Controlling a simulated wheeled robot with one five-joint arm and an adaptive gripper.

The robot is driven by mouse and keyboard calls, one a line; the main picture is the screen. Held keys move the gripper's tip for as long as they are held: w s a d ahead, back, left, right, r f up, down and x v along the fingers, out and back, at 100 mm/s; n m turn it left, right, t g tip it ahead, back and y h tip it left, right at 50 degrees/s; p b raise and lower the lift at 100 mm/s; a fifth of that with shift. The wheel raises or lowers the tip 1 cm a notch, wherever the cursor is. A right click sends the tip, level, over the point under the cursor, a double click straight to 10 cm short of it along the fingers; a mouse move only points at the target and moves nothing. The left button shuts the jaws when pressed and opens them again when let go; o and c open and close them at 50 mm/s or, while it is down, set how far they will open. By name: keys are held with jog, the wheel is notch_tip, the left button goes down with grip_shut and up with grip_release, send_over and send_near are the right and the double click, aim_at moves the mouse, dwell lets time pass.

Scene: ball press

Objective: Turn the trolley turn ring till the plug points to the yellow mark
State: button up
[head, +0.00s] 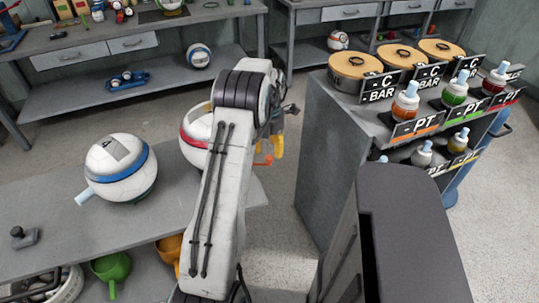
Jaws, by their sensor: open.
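A white ball with a blue band and a pale blue plug (85,197) rests on the grey table at left; the plug sticks out to the lower left. A second white ball with a red band (195,128) is largely hidden behind my arm. I cannot clearly make out the trolley turn ring or a yellow mark. Small yellow and orange parts (277,146) show beside my arm; I cannot tell what they belong to. My gripper (292,108) shows only as a small dark part beyond my arm, open, with no object seen in it.
At right, a dark grey trolley (325,170) with a blue handle carries bottles, wood-topped tins and label signs. Workbenches line the back. Grey floor is open between table and trolley.

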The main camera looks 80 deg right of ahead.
notch_tip(320, 180, up, 8)
jog(key=shift+f, duration=0.2)
dwell(1.0)
